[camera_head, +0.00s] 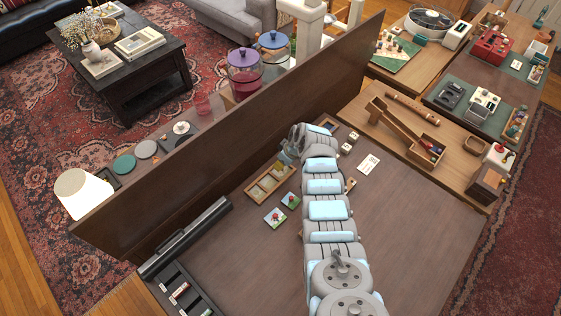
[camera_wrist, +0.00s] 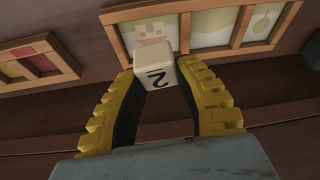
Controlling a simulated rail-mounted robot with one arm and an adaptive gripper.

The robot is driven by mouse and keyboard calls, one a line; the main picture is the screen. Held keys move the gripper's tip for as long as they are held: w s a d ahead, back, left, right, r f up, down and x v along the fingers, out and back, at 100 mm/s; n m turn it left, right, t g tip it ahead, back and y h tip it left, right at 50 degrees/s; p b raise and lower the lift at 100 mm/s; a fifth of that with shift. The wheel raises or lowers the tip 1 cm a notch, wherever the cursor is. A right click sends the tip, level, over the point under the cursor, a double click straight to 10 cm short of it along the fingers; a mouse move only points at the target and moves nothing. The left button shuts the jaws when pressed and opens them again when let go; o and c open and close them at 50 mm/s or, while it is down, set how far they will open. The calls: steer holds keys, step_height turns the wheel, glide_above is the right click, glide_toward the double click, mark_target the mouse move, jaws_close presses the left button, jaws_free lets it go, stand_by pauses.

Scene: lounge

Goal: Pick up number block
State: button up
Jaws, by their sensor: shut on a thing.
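My gripper (camera_wrist: 158,68) has ridged yellow fingers, shut on a cream number block (camera_wrist: 157,78) in the wrist view. A dark numeral that looks like a 2 shows turned on the block's near face. The block overlaps the edge of a wooden framed tray (camera_wrist: 208,52) behind it; I cannot tell whether they touch. In the head view my gripper (camera_head: 287,157) is beside the upper end of the wooden tray (camera_head: 264,198), and the held block is hidden. Two pale cubes (camera_head: 346,149) stand to the right of my arm.
A tall brown panel (camera_head: 240,120) runs close behind my gripper. Two small green-based pieces (camera_head: 275,217) lie near the tray. A white card (camera_head: 368,164) lies right of the cubes. A second framed tray (camera_wrist: 38,62) shows left in the wrist view. The right tabletop has bare room.

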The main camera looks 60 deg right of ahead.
mark_target(284, 168)
steer(key=shift+s+a+r+p, duration=0.1)
steer(key=shift+s+a+r, duration=0.2)
steer(key=shift+r, duration=0.2)
steer(key=shift+s+a+r+p, duration=0.1)
steer(key=shift+s+a+r, duration=0.2)
steer(key=shift+r, duration=0.25)
steer(key=shift+s+a+r+p, duration=0.1)
steer(key=shift+s+a+r, duration=0.2)
steer(key=shift+r, duration=0.2)
steer(key=s+a+r, duration=0.6)
steer(key=s+a, duration=0.1)
steer(key=s, duration=0.1)
steer(key=w+a+r+n, duration=0.1)
steer(key=w+a+r, duration=0.1)
steer(key=w+a, duration=0.85)
steer(key=w+a+r, duration=0.2)
steer(key=w+a, duration=0.8)
steer(key=w, duration=0.1)
steer(key=w+a+r, duration=0.1)
steer(key=w+a, duration=0.2)
steer(key=a, duration=0.6)
steer(key=w+a+r, duration=0.2)
steer(key=w+a, duration=0.1)
steer(key=a, duration=0.7)
steer(key=w+a+r, duration=0.1)
steer(key=w+a, duration=0.2)
steer(key=a, duration=0.7)
steer(key=shift+r+n+y, duration=0.3)
steer(key=shift+r+n, duration=0.05)
steer(key=shift+n, duration=0.05)
